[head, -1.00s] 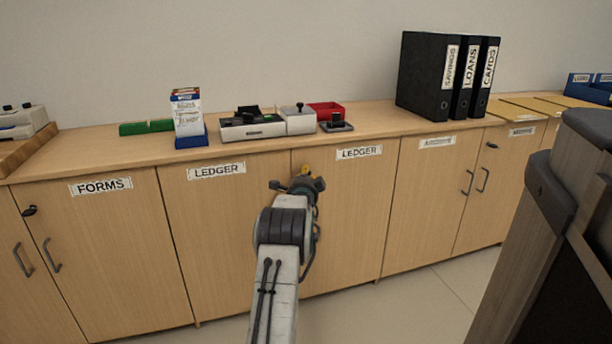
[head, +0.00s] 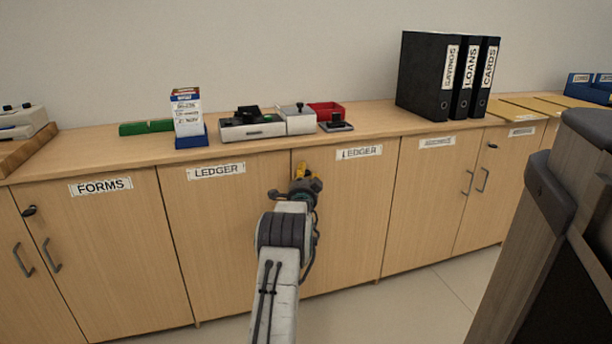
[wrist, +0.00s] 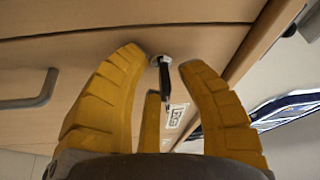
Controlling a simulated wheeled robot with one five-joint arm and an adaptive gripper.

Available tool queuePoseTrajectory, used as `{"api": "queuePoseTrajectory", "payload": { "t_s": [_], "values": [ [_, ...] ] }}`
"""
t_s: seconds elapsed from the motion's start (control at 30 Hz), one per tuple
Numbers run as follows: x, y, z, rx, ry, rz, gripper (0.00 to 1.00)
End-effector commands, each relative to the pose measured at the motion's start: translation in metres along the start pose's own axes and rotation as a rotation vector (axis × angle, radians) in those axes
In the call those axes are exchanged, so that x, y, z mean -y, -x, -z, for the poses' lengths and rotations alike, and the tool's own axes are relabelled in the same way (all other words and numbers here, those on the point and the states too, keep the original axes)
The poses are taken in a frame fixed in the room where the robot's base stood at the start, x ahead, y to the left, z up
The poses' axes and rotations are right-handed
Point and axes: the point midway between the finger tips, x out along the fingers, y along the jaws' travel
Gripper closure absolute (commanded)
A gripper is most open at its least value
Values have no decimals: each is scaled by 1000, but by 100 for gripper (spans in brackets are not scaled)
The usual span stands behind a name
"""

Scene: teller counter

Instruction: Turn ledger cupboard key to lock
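The ledger cupboard (head: 235,245) has two light wood doors, each with a LEDGER label. In the wrist view, the silver lock with its dark key (wrist: 165,78) sits on the door face between my yellow fingers. My gripper (wrist: 163,64) is open around the key, with a small gap on each side. A third finger shows below the key and beside it; I cannot tell whether it touches. In the head view my gripper (head: 303,172) is at the upper part of the cupboard, near the seam between the doors, and hides the key there.
The counter top (head: 365,121) above holds a card holder (head: 189,120), a grey device (head: 252,126), a red tray (head: 327,111) and black binders (head: 425,78). The FORMS cupboard (head: 115,250) is at left. A dark wooden piece (head: 540,240) stands close at right.

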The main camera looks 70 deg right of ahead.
Motion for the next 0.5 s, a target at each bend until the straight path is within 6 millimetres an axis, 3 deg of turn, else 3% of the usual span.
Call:
{"api": "queuePoseTrajectory", "payload": {
  "t_s": [0.5],
  "values": [
    [-1, 6, 1, -1, 0, -2, 60]
  ]
}}
